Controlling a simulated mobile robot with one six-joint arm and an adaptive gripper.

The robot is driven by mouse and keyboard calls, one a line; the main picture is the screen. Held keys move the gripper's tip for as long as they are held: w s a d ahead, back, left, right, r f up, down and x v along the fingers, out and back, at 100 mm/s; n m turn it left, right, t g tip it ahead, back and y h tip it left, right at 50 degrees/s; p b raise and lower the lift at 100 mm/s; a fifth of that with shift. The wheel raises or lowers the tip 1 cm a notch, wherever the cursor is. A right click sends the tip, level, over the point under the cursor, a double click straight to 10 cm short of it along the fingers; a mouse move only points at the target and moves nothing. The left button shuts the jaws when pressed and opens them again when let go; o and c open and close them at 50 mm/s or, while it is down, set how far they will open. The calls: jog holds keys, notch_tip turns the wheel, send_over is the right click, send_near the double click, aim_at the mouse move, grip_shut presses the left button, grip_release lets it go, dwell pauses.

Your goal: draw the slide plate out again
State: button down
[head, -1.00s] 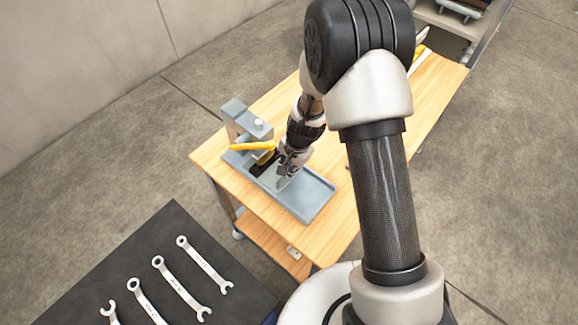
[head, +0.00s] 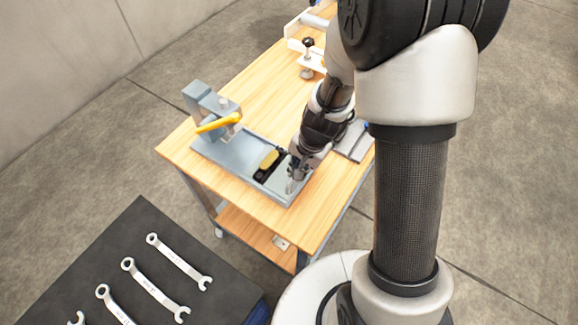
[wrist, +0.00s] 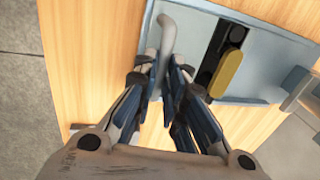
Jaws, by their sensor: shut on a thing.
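My gripper (head: 291,181) is shut on the upright grey handle (wrist: 168,38) of the slide plate (wrist: 193,50). The slide plate also shows in the head view (head: 284,188), at the near right end of the grey base tray (head: 225,156). A black holder (wrist: 211,55) with a yellow rounded piece (wrist: 229,74) rides on the plate, and the piece also shows in the head view (head: 268,158). The grey press (head: 205,103) with its yellow lever (head: 218,124) stands at the tray's far left end, clear of the yellow piece. The fingertips partly hide the handle.
The tray sits on a wooden bench (head: 262,105). A white fixture with a black knob (head: 308,44) stands at the bench's back. A grey block (head: 354,141) lies right of my gripper. A dark table with several wrenches (head: 180,262) is at the front left.

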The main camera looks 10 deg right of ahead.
jog(key=shift+w, duration=0.1)
jog(key=c, duration=1.7)
grip_release()
jog(key=shift+o, duration=0.2)
jog(key=shift+r, duration=0.1)
notch_tip(320, 180, up, 12)
jog(key=s+d, duration=0.1)
jog(key=shift+s+d+f, duration=0.2)
jog(key=shift+s+d, duration=0.1)
jog(key=shift+s, duration=0.1)
